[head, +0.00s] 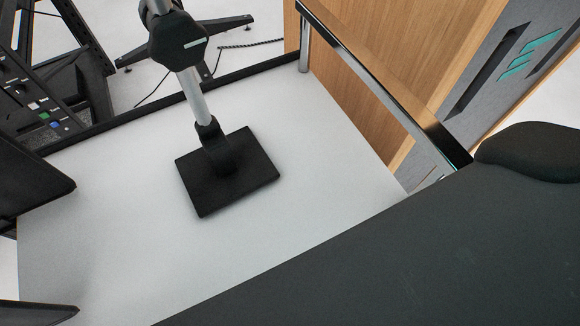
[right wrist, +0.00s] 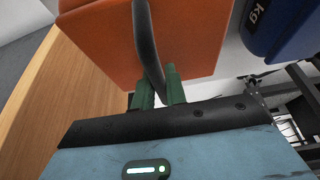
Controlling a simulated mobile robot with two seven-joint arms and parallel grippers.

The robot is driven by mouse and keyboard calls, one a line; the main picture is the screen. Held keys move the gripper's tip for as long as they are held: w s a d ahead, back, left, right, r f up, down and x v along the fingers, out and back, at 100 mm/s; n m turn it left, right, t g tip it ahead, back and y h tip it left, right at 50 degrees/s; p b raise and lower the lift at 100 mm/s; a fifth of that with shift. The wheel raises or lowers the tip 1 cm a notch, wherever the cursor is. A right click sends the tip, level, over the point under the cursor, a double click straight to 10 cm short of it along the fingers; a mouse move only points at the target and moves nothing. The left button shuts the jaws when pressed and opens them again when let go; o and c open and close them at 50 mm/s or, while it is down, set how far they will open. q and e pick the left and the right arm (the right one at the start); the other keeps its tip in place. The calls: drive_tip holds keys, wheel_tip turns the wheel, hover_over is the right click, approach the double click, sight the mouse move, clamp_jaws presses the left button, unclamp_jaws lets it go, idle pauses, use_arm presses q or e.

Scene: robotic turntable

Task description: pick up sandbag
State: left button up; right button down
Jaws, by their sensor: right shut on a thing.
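An orange sandbag (right wrist: 107,45) fills the upper left and middle of the right wrist view. A black strap handle (right wrist: 146,35) runs along its face. My right gripper (right wrist: 160,88) has green fingers, one on each side of the strap, and is shut on this handle. The orange body hangs or rests just beyond the fingertips; what lies under it is hidden. Neither gripper nor the sandbag shows in the head view.
A blue bag marked "kg" (right wrist: 278,28) is at the upper right. In the head view, a white tabletop (head: 130,270) holds a black-based stand (head: 228,172). A metal rail (head: 385,85) and wooden panel (head: 350,85) border it at right. Black equipment (head: 30,115) stands at left.

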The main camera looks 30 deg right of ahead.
drive_tip(key=shift+w+a+r, duration=0.1)
drive_tip(key=shift+w+r, duration=0.05)
drive_tip(key=shift+w, duration=0.05)
use_arm(q)
drive_tip(key=shift+s, duration=0.25)
